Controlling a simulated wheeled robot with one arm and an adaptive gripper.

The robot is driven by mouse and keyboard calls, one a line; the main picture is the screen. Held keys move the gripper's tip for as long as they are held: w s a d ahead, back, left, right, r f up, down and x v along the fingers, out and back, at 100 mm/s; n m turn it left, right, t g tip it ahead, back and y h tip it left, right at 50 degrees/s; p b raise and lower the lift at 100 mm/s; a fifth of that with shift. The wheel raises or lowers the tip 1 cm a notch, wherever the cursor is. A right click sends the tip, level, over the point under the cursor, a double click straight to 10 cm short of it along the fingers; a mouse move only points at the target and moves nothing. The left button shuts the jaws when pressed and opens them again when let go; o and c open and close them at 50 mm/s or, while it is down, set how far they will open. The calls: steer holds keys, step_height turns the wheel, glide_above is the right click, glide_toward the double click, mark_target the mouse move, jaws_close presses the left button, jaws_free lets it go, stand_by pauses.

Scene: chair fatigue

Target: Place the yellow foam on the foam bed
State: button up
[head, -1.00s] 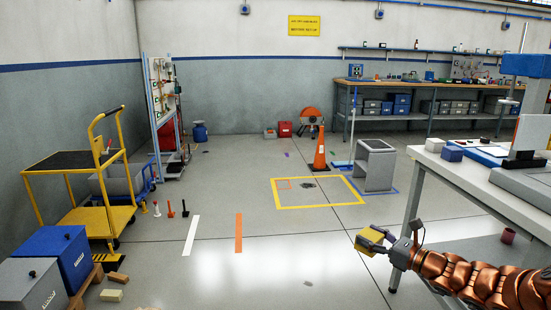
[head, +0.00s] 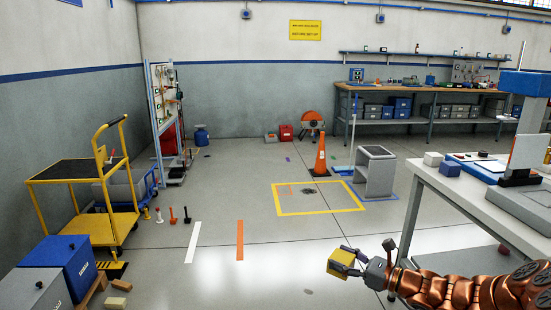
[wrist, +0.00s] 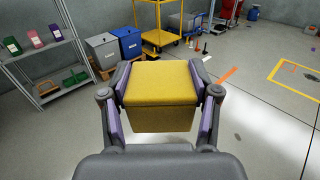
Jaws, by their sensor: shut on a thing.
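My gripper (head: 347,261) is shut on the yellow foam (wrist: 160,82), a block held between its two purple-padded fingers. In the head view the yellow foam (head: 340,264) is up in the air at the lower middle, left of the table on the right. In the wrist view the block fills the middle, with open floor beyond it. I cannot tell for sure which thing is the foam bed; a grey flat-topped fixture (head: 522,207) and a blue tray (head: 478,172) lie on the right-hand table.
The white table (head: 450,192) fills the right side, with a white block (head: 433,159) and a blue block (head: 450,170) near its edge. A grey stand (head: 375,175) and an orange cone (head: 320,158) stand beyond. A yellow cart (head: 90,200) is at left.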

mark_target(343, 258)
step_height(343, 258, up, 14)
steer(key=p, duration=1.8)
steer(key=shift+s+f, duration=0.1)
steer(key=shift+s, duration=0.05)
